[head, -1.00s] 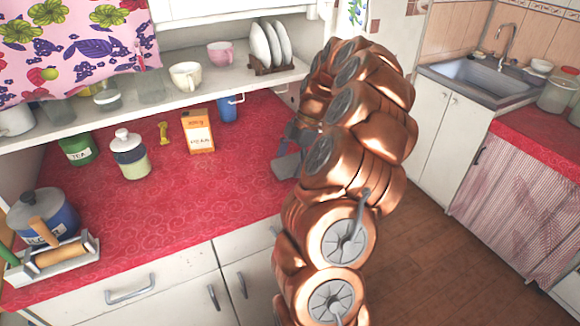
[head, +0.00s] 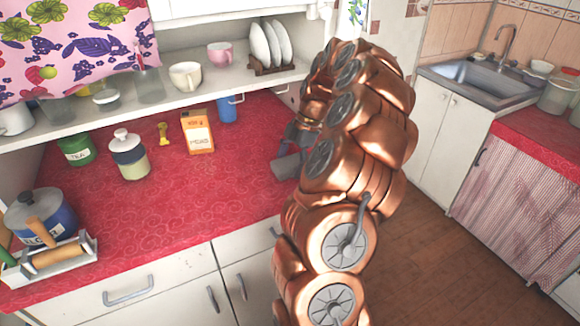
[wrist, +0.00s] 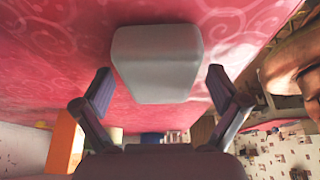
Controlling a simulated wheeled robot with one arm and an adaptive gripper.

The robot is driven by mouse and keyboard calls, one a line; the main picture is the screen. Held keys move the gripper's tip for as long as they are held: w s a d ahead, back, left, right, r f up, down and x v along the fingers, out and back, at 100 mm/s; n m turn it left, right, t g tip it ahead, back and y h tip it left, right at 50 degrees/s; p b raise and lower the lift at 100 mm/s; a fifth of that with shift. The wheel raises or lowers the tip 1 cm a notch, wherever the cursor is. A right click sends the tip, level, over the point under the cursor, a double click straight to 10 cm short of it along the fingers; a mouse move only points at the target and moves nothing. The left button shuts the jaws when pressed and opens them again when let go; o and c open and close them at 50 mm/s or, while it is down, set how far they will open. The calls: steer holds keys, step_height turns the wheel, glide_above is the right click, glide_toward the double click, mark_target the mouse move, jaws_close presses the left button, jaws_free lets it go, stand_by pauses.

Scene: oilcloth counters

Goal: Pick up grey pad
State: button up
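The grey pad (wrist: 157,62) is a smooth block with rounded corners on the red counter, seen in the wrist view between and beyond my fingertips. In the head view the grey pad (head: 287,167) shows near the right side of the counter, partly hidden by my copper arm. My gripper (wrist: 159,90) is open, one dark finger to each side of the pad, with a visible gap on both sides. In the head view my gripper (head: 301,134) is mostly covered by the arm.
An orange box (head: 198,133), a blue cup (head: 227,109), a yellow object (head: 163,133), a lidded jar (head: 130,158) and a green tea tin (head: 76,150) stand on the counter (head: 190,215). A shelf (head: 190,95) overhangs its back. The middle front is clear.

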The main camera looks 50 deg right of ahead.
mark_target(285, 164)
steer(key=c, duration=1)
steer(key=shift+r+p, duration=0.15)
steer(key=shift+p, duration=0.2)
steer(key=shift+r+p, duration=0.25)
steer(key=shift+p, duration=0.2)
steer(key=shift+d+r+b, duration=0.1)
steer(key=shift+r+b, duration=0.6)
steer(key=shift+r, duration=0.2)
steer(key=shift+a+r+b, duration=0.2)
steer(key=shift+r+b, duration=0.1)
steer(key=shift+r, duration=0.4)
steer(key=shift+s+a+r+b, duration=0.25)
steer(key=shift+s+a+b, duration=0.5)
steer(key=shift+s+a, duration=1.05)
steer(key=shift+s+a+r+b, duration=0.25)
steer(key=shift+s+a+b, duration=0.65)
steer(key=shift+a, duration=1.75)
steer(key=shift+s+a+r+b, duration=0.25)
steer(key=shift+s+a+b, duration=0.3)
steer(key=shift+s+a, duration=1.35)
steer(key=shift+w+a, duration=0.3)
steer(key=shift+w, duration=0.05)
